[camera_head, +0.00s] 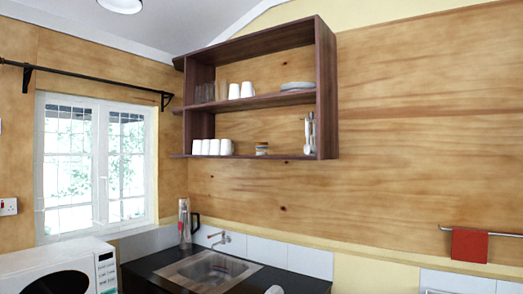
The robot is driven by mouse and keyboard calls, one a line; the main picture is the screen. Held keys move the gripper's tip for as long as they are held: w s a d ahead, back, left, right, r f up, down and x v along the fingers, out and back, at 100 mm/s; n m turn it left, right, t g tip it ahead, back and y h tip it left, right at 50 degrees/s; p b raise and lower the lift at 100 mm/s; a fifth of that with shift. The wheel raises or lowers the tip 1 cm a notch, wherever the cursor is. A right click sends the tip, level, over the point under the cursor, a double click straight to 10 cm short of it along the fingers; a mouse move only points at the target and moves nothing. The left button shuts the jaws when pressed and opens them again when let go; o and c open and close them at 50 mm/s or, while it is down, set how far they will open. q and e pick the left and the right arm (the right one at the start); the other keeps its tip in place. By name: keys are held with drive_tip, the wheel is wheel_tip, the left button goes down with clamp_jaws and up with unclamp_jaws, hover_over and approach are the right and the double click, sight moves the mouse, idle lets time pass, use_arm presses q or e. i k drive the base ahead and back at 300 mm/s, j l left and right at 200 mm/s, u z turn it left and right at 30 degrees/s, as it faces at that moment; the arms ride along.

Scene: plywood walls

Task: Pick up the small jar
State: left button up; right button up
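A small jar (262,149) with a light lid stands on the lower shelf of a dark wooden wall shelf unit (327,90). It stands upright to the right of several white cups (213,147) and left of some hanging or standing utensils (308,134). Neither of my grippers shows in the head view, so I see nothing near the jar.
Below the shelf is a dark counter with a metal sink (208,270) and tap (220,238). A white microwave (60,268) stands at the lower left by a window (95,165). A red towel (469,245) hangs on a rail at the right.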

sight(260, 149)
drive_tip(key=i+j+u, duration=0.2)
drive_tip(key=i, duration=0.25)
drive_tip(key=i+j+u, duration=0.15)
drive_tip(key=i, duration=0.35)
